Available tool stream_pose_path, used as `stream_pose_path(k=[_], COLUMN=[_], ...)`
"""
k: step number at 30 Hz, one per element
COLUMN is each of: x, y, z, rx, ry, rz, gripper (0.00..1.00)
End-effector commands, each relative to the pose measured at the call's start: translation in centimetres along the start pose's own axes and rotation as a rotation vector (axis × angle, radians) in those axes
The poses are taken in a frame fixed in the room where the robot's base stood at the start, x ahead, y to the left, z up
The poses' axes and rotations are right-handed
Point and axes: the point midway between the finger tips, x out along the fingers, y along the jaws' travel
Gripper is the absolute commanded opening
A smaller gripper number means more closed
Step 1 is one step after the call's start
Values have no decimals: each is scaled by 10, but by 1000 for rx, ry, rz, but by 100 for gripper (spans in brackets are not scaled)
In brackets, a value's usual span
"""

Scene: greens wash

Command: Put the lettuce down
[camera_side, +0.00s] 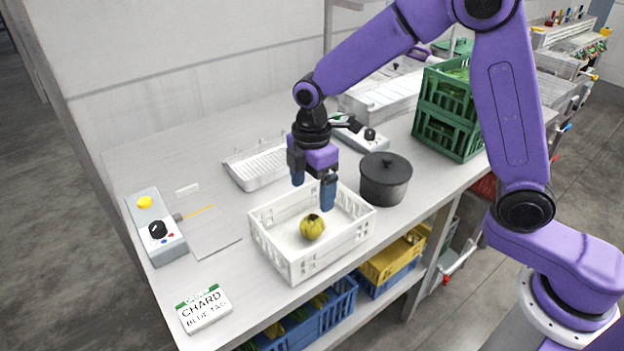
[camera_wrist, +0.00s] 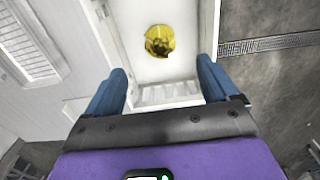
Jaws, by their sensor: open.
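A round yellow-green item with a dark top (camera_side: 312,227), likely the lettuce, lies on the floor of a white slotted crate (camera_side: 296,267). In the wrist view the item (camera_wrist: 160,41) shows in the crate (camera_wrist: 206,30), ahead of and between the fingers. My gripper (camera_side: 314,190) has blue fingers and is open and empty, above the crate's far side. The fingers (camera_wrist: 160,85) stand wide apart in the wrist view, with nothing between them. The item is clear of both fingers.
A black lidded pot (camera_side: 385,178) stands right of the crate. A white ribbed tray (camera_side: 258,168) lies behind it. Green crates (camera_side: 449,108) are stacked at the back right. A control box (camera_side: 156,228) and a chard sign (camera_side: 204,308) lie left. Bare counter (camera_side: 250,275) separates sign and crate.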

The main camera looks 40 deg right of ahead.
Motion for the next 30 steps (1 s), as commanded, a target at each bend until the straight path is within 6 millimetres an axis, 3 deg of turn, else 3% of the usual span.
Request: stream_pose_path(k=[4,16,20,30], x=[-12,-20,-28,-46], y=[0,-10,-31,-108], z=[0,2,8,38], rx=[0,18,59,199], ry=[1,1,3,12], rz=[1,2,4,9], gripper=[87,87,87,87])
